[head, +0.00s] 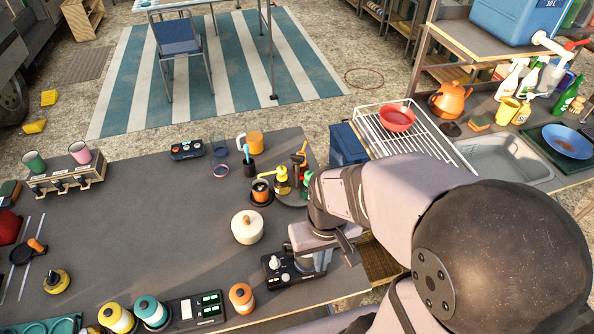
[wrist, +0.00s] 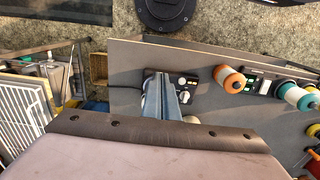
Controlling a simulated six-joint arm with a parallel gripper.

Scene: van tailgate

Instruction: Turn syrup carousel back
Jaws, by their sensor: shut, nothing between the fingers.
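The syrup carousel (head: 291,201) is a dark round tray near the right end of the grey counter in the head view. Bottles stand on it: one with a yellow pump top (head: 282,181), a green one (head: 306,179) and brown-orange ones behind. My arm covers its right side, so its full turn position cannot be told. My gripper (head: 318,265) is shut and empty, pointing down beside a small black control box (head: 277,268), nearer the front edge than the carousel and apart from it. In the wrist view, the closed blue-grey fingers (wrist: 161,79) reach beside the same box (wrist: 186,84).
A white lidded pot (head: 247,227) stands left of the carousel. Orange, teal and yellow rolls line the front edge. A wire rack (head: 421,140) and sink are right.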

